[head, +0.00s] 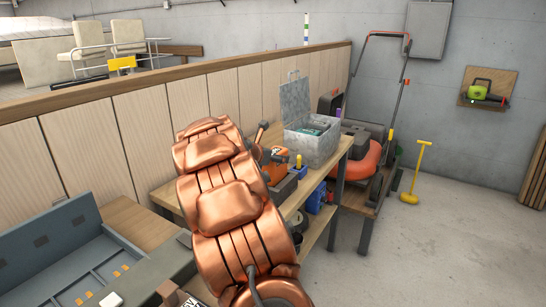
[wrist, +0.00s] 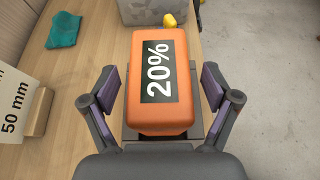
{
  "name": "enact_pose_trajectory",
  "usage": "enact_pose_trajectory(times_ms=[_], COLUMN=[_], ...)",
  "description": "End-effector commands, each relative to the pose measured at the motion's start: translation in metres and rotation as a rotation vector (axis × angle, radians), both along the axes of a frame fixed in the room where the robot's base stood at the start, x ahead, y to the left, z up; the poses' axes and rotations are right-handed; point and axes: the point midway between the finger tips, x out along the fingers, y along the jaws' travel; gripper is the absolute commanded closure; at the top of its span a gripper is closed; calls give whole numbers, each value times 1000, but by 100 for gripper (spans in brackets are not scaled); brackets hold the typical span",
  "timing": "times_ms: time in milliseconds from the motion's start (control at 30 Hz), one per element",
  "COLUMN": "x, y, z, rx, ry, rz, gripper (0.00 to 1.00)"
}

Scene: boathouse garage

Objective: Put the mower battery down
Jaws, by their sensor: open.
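The mower battery (wrist: 157,85) is an orange block with a black label reading 20%. In the wrist view it sits upright on a dark grey base (wrist: 131,136) on the wooden bench. My gripper (wrist: 159,87) is open, with one finger on each side of the battery and visible gaps between. In the head view the battery (head: 277,160) shows partly beside my copper arm, which hides much of the bench and most of my gripper.
A galvanized box (head: 318,147) with a raised lid stands behind the battery. A teal cloth (wrist: 63,30) lies on the bench, and a 50 mm sign (wrist: 15,103) stands at left. An orange mower (head: 368,157) is beyond the bench.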

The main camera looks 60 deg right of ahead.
Motion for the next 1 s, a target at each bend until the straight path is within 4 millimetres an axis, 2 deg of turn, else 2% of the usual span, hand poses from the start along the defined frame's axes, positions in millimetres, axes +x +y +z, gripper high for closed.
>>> enact_pose_trajectory(times_ms=[167,267,700,1000], x=[0,0,-2,-4], y=[11,24,91,108], z=[7,14,45,53], rx=[-2,-5,-2,-2], ry=[-2,-3,-1,-1], rz=[1,3,5,0], gripper=[13,13,13,13])
